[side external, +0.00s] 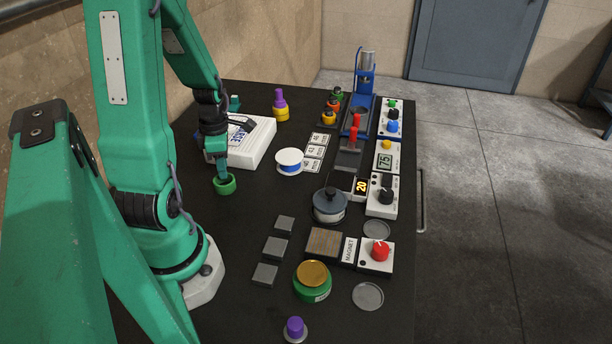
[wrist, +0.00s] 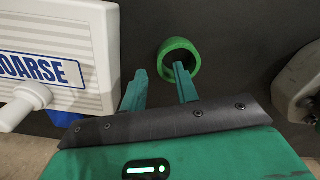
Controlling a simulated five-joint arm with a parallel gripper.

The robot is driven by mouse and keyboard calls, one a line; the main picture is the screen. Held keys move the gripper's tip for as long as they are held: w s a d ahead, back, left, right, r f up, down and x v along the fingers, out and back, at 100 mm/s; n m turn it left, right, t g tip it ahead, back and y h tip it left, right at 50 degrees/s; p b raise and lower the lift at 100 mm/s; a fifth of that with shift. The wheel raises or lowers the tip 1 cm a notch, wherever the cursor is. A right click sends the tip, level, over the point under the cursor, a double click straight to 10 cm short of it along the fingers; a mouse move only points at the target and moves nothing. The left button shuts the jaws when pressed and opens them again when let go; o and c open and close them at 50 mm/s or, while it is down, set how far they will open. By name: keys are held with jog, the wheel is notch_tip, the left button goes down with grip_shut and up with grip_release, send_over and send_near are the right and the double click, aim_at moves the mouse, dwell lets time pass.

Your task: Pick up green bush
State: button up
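The green bush (side external: 225,185) is a short green ring lying on the dark table, left of the middle in the side view. In the wrist view the green bush (wrist: 195,58) shows its round opening just past my fingertips. My gripper (side external: 217,166) is right at the bush, coming down from above. In the wrist view my gripper (wrist: 159,69) has its two fingers spread apart with nothing between them. The right finger's tip overlaps the bush's opening and lower left rim; the left finger is to the left of the ring. I cannot tell whether either finger touches it.
A white box marked COARSE (wrist: 60,50) stands close on the left in the wrist view. In the side view a white-and-blue spool (side external: 289,160), a dark pot (side external: 330,203) and several grey plates (side external: 277,247) lie right of the bush.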

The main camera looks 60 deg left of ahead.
jog(key=shift+f, duration=1.45)
grip_shut()
